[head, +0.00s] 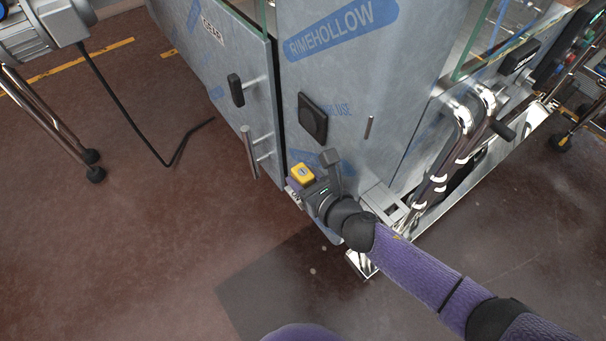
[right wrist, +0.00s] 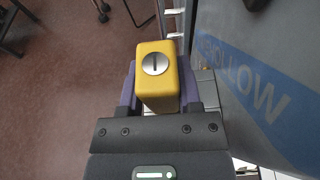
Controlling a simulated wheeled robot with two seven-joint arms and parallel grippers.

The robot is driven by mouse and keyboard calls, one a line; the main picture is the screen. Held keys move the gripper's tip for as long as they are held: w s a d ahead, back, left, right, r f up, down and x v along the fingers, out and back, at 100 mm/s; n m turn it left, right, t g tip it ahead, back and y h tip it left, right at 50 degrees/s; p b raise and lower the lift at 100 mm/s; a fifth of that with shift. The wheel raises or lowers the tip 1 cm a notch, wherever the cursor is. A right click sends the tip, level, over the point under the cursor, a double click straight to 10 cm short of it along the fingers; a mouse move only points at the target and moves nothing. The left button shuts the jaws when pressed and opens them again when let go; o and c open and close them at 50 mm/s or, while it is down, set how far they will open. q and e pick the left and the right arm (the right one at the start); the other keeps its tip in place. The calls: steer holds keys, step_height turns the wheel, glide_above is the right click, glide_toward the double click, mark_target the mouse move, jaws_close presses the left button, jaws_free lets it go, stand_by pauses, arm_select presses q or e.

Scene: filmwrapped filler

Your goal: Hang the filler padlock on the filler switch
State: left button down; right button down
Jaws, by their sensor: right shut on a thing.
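My right gripper (head: 303,183) is low in front of the film-wrapped filler (head: 345,75) and shut on the yellow padlock (head: 302,172). In the right wrist view the padlock (right wrist: 157,85) sits between the purple fingers, its round metal keyhole face toward the camera. Its shackle is hidden. On the filler front, above the gripper, is a square black fitting (head: 312,118). A black handle-like piece (head: 236,90) on a metal stem sits further left. I cannot tell for sure which is the switch. The padlock appears apart from both. My left gripper is not in view.
A metal bar handle (head: 250,153) sticks out left of the gripper. Bent chrome tubes (head: 462,135) and a shiny base frame (head: 410,232) lie to the right. A motor on legs (head: 38,35) and a black cable (head: 125,110) are at the left. The front floor is clear.

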steer(key=shift+f, duration=0.15)
steer(key=shift+f, duration=0.2)
stand_by(0.4)
steer(key=shift+f+b, duration=0.1)
steer(key=shift+b, duration=0.2)
steer(key=shift+c, duration=1)
jaws_free()
